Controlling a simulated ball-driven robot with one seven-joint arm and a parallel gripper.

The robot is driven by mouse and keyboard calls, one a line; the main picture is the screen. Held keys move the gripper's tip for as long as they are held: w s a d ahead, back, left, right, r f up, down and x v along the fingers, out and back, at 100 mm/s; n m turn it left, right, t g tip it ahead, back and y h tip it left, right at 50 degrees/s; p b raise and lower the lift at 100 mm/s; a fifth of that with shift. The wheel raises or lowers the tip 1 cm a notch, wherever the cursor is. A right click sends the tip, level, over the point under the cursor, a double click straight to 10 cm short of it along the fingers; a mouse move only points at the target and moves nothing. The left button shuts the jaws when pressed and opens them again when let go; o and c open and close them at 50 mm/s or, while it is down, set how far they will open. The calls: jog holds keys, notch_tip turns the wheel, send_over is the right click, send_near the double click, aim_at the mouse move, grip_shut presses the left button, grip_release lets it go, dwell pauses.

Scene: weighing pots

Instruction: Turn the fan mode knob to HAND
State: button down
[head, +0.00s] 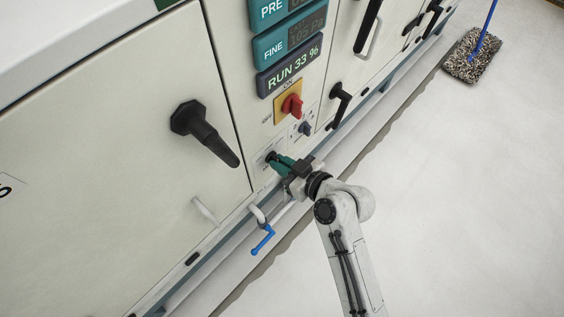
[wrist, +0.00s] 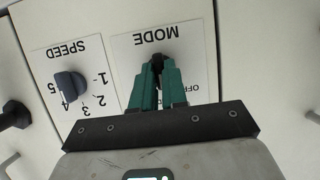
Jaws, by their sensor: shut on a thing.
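The black fan mode knob (wrist: 157,62) sits on a white plate (wrist: 125,56) marked MODE, upside down in the wrist view. My gripper (wrist: 157,75) has its two green fingers closed around the knob. In the head view my gripper (head: 275,160) reaches the panel from the lower right, with its fingertips at the knob. The fingers hide most of the knob and most of the plate's position labels; part of OFF shows on the right in the wrist view. I cannot read which position the knob points to.
A grey SPEED knob (wrist: 70,84) is close beside the fingers. In the head view, a red switch (head: 292,105) on a yellow plate and the displays (head: 289,67) are above. A black door handle (head: 205,133) and a blue-handled valve (head: 262,238) jut out at left. The floor (head: 470,200) at right is mostly clear.

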jog(key=c, duration=1.2)
grip_release()
jog(key=shift+a, duration=0.15)
jog(key=shift+o, duration=0.2)
jog(key=p+v, duration=0.2)
jog(key=v, duration=0.9)
